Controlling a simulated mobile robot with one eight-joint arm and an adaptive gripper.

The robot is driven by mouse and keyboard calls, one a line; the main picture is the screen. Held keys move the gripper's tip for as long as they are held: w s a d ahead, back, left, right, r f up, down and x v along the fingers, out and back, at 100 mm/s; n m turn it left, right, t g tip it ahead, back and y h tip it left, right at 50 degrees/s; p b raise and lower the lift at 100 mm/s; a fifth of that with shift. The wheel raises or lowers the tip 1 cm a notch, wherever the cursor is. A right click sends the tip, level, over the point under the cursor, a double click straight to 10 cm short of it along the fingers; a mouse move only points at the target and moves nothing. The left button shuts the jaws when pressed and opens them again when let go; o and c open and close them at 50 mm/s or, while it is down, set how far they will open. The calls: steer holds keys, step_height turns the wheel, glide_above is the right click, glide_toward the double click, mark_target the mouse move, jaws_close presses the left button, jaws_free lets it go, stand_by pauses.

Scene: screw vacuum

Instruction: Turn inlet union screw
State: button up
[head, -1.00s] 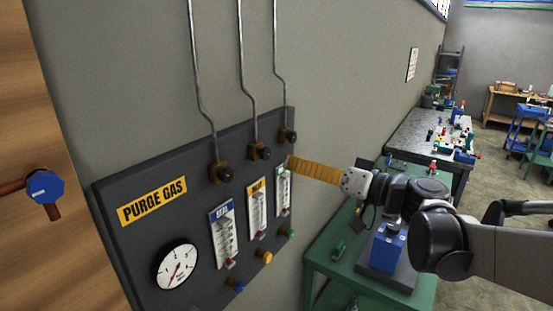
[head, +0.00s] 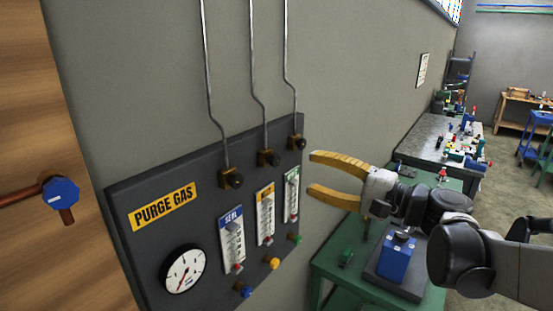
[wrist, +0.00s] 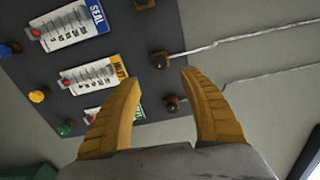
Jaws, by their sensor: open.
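A dark purge gas panel (head: 142,247) hangs on the grey wall. Three brass fittings with black round ends sit along its upper edge under metal tubes: left (head: 231,180), middle (head: 268,158) and right (head: 297,143). My gripper (head: 315,173) is open and empty, just right of the panel and out from the wall. In the wrist view, the middle fitting (wrist: 158,60) and right fitting (wrist: 172,102) appear between or beyond my fingertips (wrist: 161,77), apart from them.
The panel also carries a round gauge (head: 184,270), a blue-labelled flowmeter (head: 231,240) and coloured knobs below. A blue hexagonal fitting (head: 62,192) is on the wooden board at left. A green bench with a blue block (head: 396,258) stands below my arm.

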mark_target(277, 159)
steer(key=w+a+m, duration=0.2)
steer(key=a+m, duration=0.1)
steer(key=m, duration=0.3)
steer(key=w+a+m, duration=0.2)
steer(key=a+m, duration=0.1)
steer(key=m, duration=0.3)
steer(key=w+a+m, duration=0.2)
steer(key=w+m, duration=0.1)
steer(key=m, duration=0.3)
steer(key=shift+a+r, duration=0.15)
steer(key=shift+a, duration=0.25)
jaws_close()
